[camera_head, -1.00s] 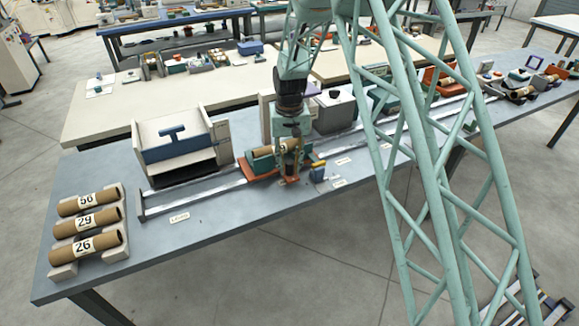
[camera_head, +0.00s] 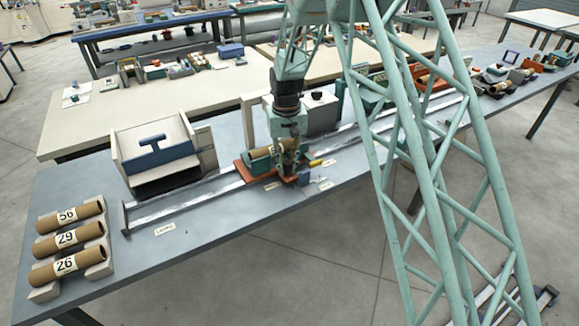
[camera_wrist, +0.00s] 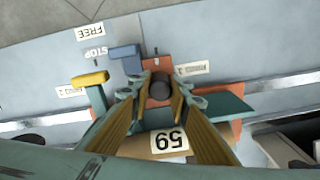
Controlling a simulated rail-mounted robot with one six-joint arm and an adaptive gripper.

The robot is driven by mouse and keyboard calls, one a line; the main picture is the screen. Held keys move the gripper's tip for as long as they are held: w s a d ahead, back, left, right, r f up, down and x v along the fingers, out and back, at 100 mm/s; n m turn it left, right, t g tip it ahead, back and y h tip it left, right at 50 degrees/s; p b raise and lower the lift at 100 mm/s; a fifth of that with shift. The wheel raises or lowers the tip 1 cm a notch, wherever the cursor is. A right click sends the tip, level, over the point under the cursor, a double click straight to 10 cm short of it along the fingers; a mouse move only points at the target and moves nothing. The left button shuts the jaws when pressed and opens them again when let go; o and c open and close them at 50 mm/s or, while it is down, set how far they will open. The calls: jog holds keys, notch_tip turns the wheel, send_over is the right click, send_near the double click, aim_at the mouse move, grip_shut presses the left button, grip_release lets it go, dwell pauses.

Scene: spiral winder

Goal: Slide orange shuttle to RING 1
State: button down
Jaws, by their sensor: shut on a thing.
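The orange shuttle (camera_head: 246,171) sits on the long rail track of the near bench. It carries a teal cradle (camera_head: 262,159) with a brown cardboard tube (camera_head: 257,150). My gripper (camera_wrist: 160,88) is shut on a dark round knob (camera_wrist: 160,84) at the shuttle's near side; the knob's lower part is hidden. A small tag (camera_wrist: 195,68) lies beside the shuttle; its upside-down print is too small to read surely.
A blue block (camera_wrist: 125,58) and yellow-topped lever (camera_wrist: 89,78) stand close beside the shuttle, near the STOP (camera_wrist: 95,54) and FREE (camera_wrist: 90,32) tags. A white machine (camera_head: 165,153) stands behind the track (camera_head: 170,209). Several numbered tubes (camera_head: 68,238) lie at the left end.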

jog(key=c, duration=2.4)
grip_release()
jog(key=shift+s+a, duration=0.1)
